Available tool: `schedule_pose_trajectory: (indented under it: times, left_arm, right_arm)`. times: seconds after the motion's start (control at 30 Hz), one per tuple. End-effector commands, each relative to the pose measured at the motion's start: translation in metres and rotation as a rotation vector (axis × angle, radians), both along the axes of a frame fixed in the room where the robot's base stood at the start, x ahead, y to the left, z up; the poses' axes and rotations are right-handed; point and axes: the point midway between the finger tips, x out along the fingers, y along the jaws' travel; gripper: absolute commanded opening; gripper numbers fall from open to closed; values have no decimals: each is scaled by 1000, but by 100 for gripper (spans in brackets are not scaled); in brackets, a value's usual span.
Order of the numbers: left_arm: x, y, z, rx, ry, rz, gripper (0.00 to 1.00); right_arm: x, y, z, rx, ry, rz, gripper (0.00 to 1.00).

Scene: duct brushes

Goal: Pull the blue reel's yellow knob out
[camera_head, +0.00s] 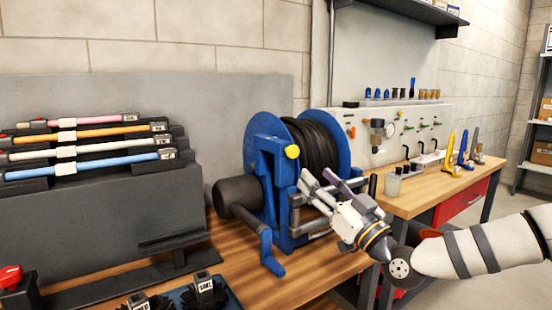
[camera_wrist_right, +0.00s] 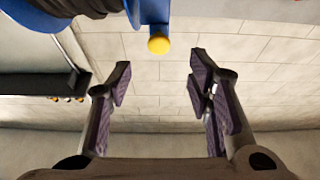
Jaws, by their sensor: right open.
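The blue reel (camera_head: 268,160) stands on the wooden bench with black hose wound on it. Its round yellow knob (camera_head: 292,152) sits on the near side of the blue frame. In the right wrist view the yellow knob (camera_wrist_right: 159,44) hangs at the top middle, below a blue part of the reel (camera_wrist_right: 153,12). My right gripper (camera_head: 318,182) is in front of the reel, below and right of the knob. In the wrist view its two purple-padded fingers (camera_wrist_right: 160,82) are spread apart with nothing between them. The knob lies beyond the fingertips. My left gripper is in neither view.
A blue crank handle (camera_head: 266,243) juts from the reel toward the front. A grey rack (camera_head: 90,205) with several coloured rods stands at the left. Black brushes (camera_head: 205,290) lie at the front edge. A second bench with a panel (camera_head: 385,130) is at the right.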

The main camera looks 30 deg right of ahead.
Motion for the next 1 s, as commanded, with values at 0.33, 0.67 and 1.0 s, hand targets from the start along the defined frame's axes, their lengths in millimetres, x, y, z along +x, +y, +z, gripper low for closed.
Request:
schedule_pose_trajectory:
  times: [0.33,0.67,1.0]
  left_arm:
    - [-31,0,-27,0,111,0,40]
    - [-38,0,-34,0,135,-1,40]
    - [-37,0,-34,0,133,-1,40]
  right_arm:
    - [71,6,17,-5,10,-1,47]
    - [110,8,42,0,3,-1,47]
    - [110,8,44,1,1,-1,22]
